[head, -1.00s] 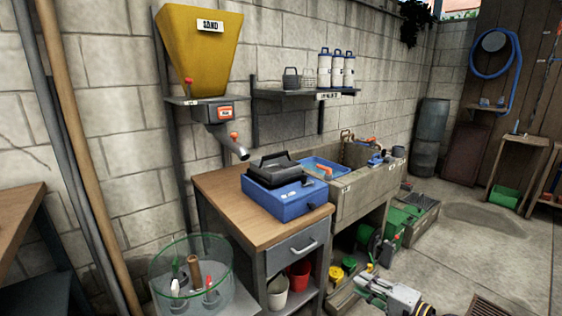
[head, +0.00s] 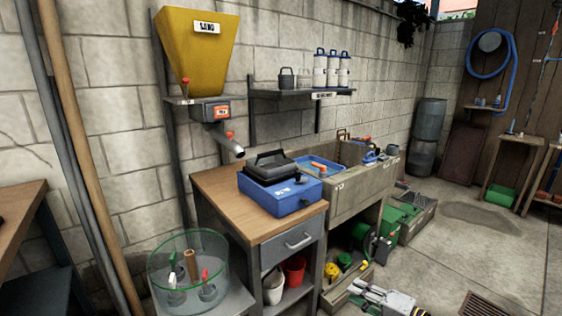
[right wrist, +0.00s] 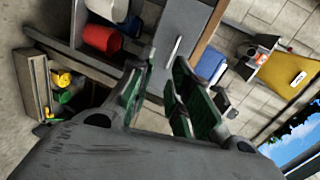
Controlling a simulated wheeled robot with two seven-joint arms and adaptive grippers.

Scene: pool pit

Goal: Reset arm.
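My right gripper (head: 362,290) shows low in the head view, in front of the sink stand and below the workbench. In the right wrist view its two dark green-padded fingers (right wrist: 162,75) stand apart with an empty gap between them. Nothing is held. Beyond the fingers in that view lie the grey drawer front (right wrist: 180,40) and the shelf with the red bucket (right wrist: 101,38). My left gripper is in neither view.
A wooden-topped workbench (head: 222,189) carries a blue case (head: 283,197). A glass tank (head: 160,270) with tools stands at lower left. A concrete sink (head: 355,192) and green crates (head: 393,218) stand to the right. The concrete floor at right is largely clear.

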